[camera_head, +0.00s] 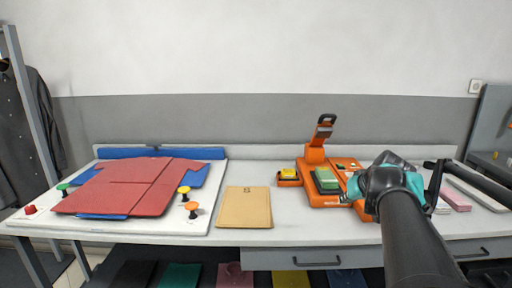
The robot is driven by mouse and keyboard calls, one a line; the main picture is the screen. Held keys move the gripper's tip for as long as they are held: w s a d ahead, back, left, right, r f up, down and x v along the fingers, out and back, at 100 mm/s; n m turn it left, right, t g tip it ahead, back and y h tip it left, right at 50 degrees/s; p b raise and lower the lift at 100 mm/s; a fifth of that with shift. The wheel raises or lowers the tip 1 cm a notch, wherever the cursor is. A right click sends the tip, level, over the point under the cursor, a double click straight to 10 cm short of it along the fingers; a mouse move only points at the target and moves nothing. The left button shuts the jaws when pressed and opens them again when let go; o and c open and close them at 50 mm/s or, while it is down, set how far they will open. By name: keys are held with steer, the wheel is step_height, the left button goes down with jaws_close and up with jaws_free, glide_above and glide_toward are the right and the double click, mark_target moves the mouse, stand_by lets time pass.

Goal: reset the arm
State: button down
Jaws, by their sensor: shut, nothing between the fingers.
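My arm reaches in from the lower right. My gripper (352,188), grey and teal at its base, is at the right side of an orange machine (318,198) on the table. The gripper is shut and holds nothing. My arm and gripper hide part of the machine's right side and the table behind. I cannot tell whether the gripper touches the machine.
The white table (290,233) carries a tan folder (245,207) left of the machine. A folded red garment (130,187) lies on a white board at the left. A pink block (455,200) lies right of my arm. A dark shirt (30,125) hangs far left.

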steer(key=s+a+f+g, duration=0.2)
steer(key=s+a+f, duration=0.2)
steer(key=f, duration=0.6)
steer(key=s+a+f+g, duration=0.2)
steer(key=s+a+f, duration=0.2)
steer(key=f, duration=0.6)
steer(key=shift+s+a+h, duration=0.2)
steer(key=shift+s+h, duration=0.2)
steer(key=shift+s, duration=0.05)
stand_by(0.8)
